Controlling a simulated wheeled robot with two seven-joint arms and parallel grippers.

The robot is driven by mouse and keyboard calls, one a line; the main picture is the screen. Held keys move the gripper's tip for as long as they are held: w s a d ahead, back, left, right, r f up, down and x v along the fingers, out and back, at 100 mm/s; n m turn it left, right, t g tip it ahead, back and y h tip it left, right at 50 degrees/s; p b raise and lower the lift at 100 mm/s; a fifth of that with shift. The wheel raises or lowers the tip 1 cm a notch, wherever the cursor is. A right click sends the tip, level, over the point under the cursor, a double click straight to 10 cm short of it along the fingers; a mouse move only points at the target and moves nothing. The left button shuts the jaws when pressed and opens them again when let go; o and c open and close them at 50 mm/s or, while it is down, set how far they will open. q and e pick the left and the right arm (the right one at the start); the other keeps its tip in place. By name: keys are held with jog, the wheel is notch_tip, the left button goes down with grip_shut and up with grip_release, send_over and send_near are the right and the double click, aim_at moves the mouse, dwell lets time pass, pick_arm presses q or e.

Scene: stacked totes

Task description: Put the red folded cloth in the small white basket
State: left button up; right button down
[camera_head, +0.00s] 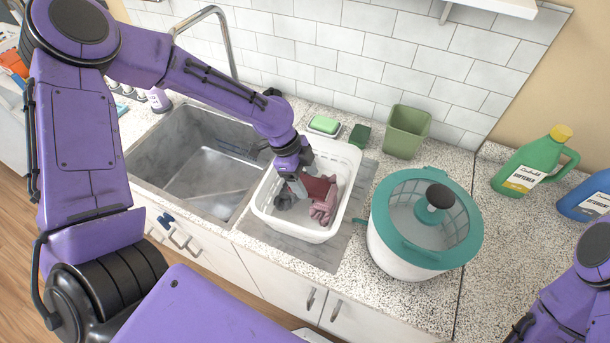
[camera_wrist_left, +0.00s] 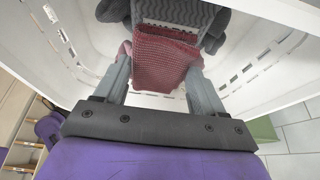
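The white basket (camera_head: 345,167) stands on the counter right of the sink, with slotted walls also showing in the left wrist view (camera_wrist_left: 262,78). The red folded cloth (camera_head: 318,189) is inside it, dark red with a pinker part at the front right. My left gripper (camera_head: 290,184) reaches down into the basket beside the cloth. In the left wrist view the fingers (camera_wrist_left: 160,80) stand well apart, with the red cloth (camera_wrist_left: 163,62) between their tips. Whether they press on it is unclear. Dark grey cloth (camera_head: 285,198) lies next to it. My right gripper is out of view.
A white tub with a teal lid (camera_head: 465,240) stands right of the basket, close to it. A green bin (camera_head: 407,132) and a green sponge (camera_head: 324,125) are behind. The steel sink (camera_head: 200,170) is left. Green (camera_head: 530,170) and blue (camera_head: 588,197) bottles stand far right.

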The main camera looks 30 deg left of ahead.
pick_arm(q)
jog(key=o, duration=0.3)
jog(key=shift+w, duration=0.1)
jog(key=shift+r, duration=0.4)
jog(key=b+v, duration=0.1)
jog(key=v, duration=1.1)
